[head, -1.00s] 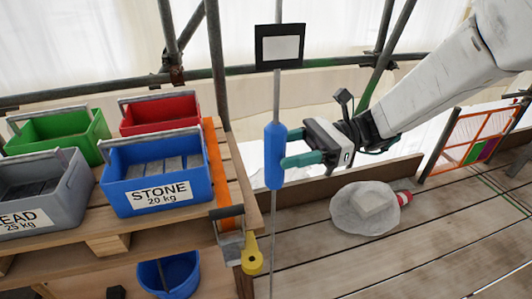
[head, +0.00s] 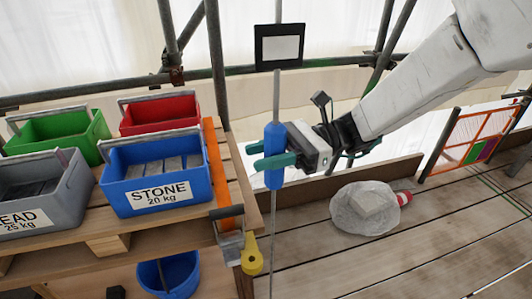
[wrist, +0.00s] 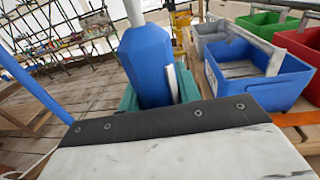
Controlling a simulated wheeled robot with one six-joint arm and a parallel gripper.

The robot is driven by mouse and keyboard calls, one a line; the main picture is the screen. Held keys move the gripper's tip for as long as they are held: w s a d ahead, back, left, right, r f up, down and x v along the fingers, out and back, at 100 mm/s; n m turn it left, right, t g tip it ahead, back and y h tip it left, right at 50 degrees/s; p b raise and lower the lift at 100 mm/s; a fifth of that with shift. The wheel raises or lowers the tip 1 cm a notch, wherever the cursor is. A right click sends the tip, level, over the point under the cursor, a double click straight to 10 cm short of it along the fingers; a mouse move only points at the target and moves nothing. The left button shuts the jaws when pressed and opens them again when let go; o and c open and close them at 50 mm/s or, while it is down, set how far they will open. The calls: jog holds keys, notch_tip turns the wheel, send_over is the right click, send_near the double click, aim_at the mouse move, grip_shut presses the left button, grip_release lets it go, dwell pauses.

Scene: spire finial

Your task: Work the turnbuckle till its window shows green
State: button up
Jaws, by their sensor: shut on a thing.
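The turnbuckle is a blue sleeve (head: 275,140) on a thin upright rod (head: 276,95) in the head view. Its window (head: 280,47), a black-framed panel above it on the rod, shows plain white. My gripper (head: 274,161) is shut on the blue sleeve, with teal fingers around its lower half, coming from the right. In the wrist view the blue sleeve (wrist: 147,62) stands between the teal fingers, which are partly hidden behind the gripper body.
A wooden pallet stack at left holds a blue STONE crate (head: 155,172), a grey crate (head: 38,190), a green crate (head: 58,135) and a red crate (head: 160,112). A wrapped stone (head: 365,208) lies on the planks at right.

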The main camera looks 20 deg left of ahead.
jog(key=n+g+h, duration=0.4)
jog(key=h, duration=0.1)
jog(key=shift+s+d+g, duration=0.2)
jog(key=shift+d+g, duration=0.05)
jog(key=shift+g, duration=0.05)
jog(key=o, duration=1)
jog(key=shift+c, duration=0.2)
jog(key=v, duration=0.7)
jog(key=shift+w+d, duration=0.2)
jog(key=shift+w, duration=0.15)
